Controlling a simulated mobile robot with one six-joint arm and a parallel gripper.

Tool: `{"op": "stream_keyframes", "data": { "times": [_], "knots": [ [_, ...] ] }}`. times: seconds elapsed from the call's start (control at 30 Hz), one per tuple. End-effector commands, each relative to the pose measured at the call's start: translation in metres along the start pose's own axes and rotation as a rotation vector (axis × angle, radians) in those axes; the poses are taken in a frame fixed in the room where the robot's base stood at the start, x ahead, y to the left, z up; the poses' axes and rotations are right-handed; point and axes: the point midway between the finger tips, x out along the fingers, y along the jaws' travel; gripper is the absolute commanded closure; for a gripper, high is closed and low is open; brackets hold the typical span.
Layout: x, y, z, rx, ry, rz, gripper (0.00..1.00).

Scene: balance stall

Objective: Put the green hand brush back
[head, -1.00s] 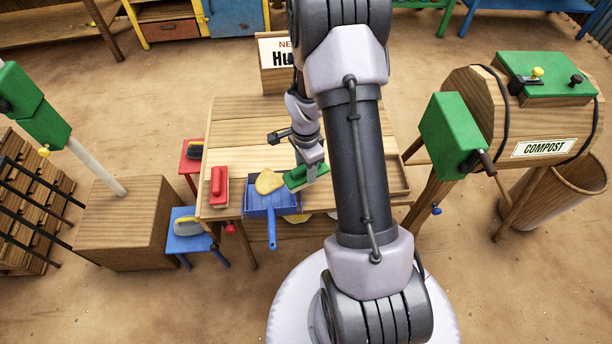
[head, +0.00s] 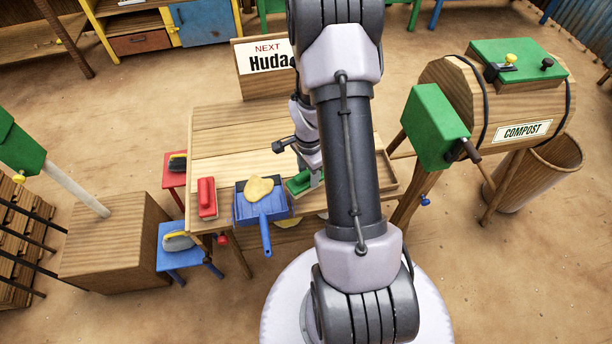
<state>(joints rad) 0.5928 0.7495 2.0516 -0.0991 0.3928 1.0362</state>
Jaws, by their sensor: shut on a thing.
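The green hand brush (head: 297,184) is at the front of the wooden table (head: 225,144), just right of the blue dustpan (head: 279,208). My gripper (head: 313,176) is shut on the brush from above. My arm hides the brush's right end. I cannot tell whether its underside touches the tabletop.
A yellowish lump (head: 259,188) lies in the dustpan, whose handle sticks out over the front edge. A red brush (head: 207,197) lies left of it. Red (head: 173,181) and blue (head: 181,260) stools holding brushes stand at the left. The compost drum (head: 455,80) is at the right.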

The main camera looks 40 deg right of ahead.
Motion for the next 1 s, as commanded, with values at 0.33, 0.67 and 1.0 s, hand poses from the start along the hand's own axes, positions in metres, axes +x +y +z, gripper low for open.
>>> {"op": "stream_keyframes", "data": {
  "times": [0.33,0.67,1.0],
  "knots": [
    [0.033,-0.02,-0.005,0.0,-0.001,0.003,0.97],
    [0.04,-0.02,-0.006,0.0,0.0,0.0,0.97],
    [0.04,-0.02,-0.005,0.0,0.0,0.001,0.31]
  ]
}}
